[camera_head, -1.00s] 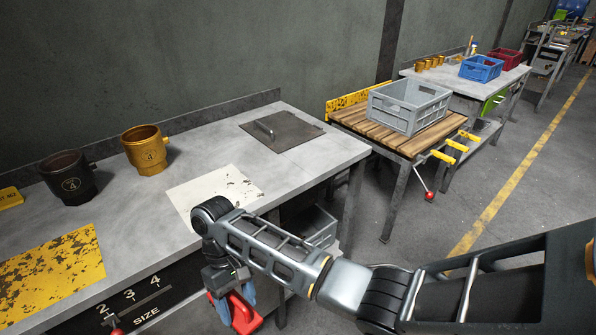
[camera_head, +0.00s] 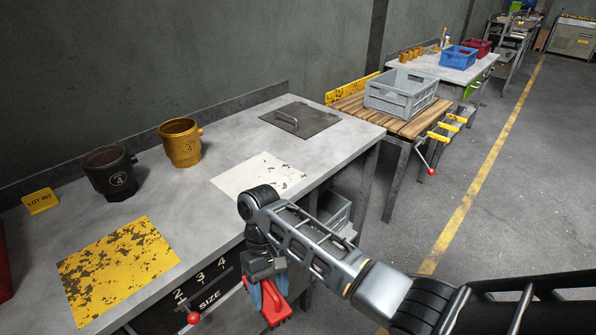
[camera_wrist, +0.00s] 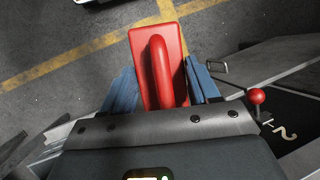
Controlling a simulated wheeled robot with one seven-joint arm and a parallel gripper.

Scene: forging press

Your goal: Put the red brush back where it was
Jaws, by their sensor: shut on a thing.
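The red brush (camera_head: 275,306) is in my gripper (camera_head: 268,297), held in the air just in front of the near edge of the grey table (camera_head: 215,215). In the wrist view the brush (camera_wrist: 158,75) shows a flat red back with a raised handle. The blue fingers of my gripper (camera_wrist: 157,88) are shut on it from both sides. The underside of the brush is hidden. Which place the brush came from does not show.
A dark cup (camera_head: 110,172) and a brass cup (camera_head: 181,143) stand on the table, with a yellow worn plate (camera_head: 118,268), a pale plate (camera_head: 258,176) and a lidded hatch (camera_head: 300,120). A red-knobbed size lever (camera_head: 193,318) is near my gripper. Floor at right is clear.

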